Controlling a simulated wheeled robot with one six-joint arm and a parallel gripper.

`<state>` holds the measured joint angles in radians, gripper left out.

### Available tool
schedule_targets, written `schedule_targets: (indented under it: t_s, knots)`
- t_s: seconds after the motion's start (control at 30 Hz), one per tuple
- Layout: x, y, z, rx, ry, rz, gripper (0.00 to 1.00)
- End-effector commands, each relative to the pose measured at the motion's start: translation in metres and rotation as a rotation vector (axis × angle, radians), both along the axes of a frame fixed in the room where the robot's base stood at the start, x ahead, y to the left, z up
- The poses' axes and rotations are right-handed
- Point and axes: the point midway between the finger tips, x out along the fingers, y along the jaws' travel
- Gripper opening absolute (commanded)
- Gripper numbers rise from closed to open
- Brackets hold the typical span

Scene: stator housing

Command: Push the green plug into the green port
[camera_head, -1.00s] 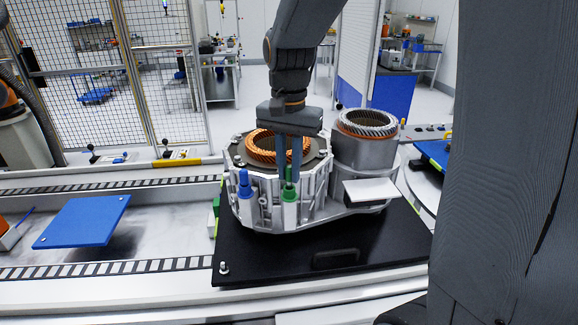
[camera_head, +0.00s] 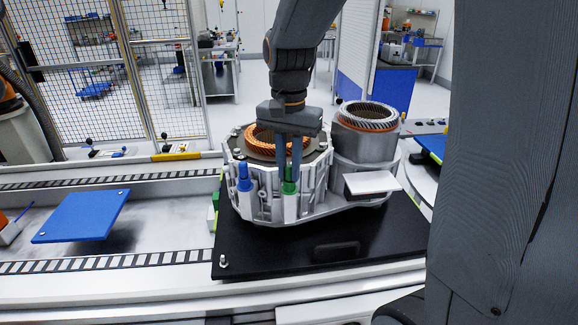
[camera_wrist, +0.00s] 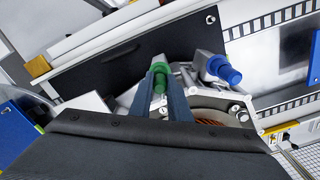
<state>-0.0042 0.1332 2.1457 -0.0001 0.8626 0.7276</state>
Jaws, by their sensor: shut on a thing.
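The green plug (camera_head: 289,187) stands upright at the front of the stator housing (camera_head: 315,200), at the top of a metal port whose opening is hidden. My gripper (camera_head: 290,165) reaches down from above and is shut on the plug. In the wrist view the green plug (camera_wrist: 160,77) shows between the tips of my gripper (camera_wrist: 165,88). I cannot tell how deep the plug sits in the port. A blue plug (camera_head: 245,178) stands in the neighbouring port to the left; it also shows in the wrist view (camera_wrist: 225,70).
The housing rests on a black plate (camera_head: 290,255). Copper windings (camera_head: 262,146) lie close behind my gripper, and a second stator cylinder (camera_head: 367,130) stands to the right. A white block (camera_head: 372,183) juts out at the right front. A blue plate (camera_head: 82,216) lies left on the conveyor.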

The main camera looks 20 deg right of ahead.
Motion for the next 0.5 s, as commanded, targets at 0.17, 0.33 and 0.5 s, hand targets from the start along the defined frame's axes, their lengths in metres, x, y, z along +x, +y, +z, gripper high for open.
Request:
schedule_targets:
  t_s: [0.17, 0.33, 0.5]
  knots:
    - [-0.0001, 0.0, -0.0003, 0.0, 0.0, 0.0, 0.0]
    - [-0.0001, 0.0001, -0.0003, 0.0, 0.0, 0.0, 0.0]
    - [0.0, 0.0, -0.0003, 0.0, 0.0, 0.0, 0.38]
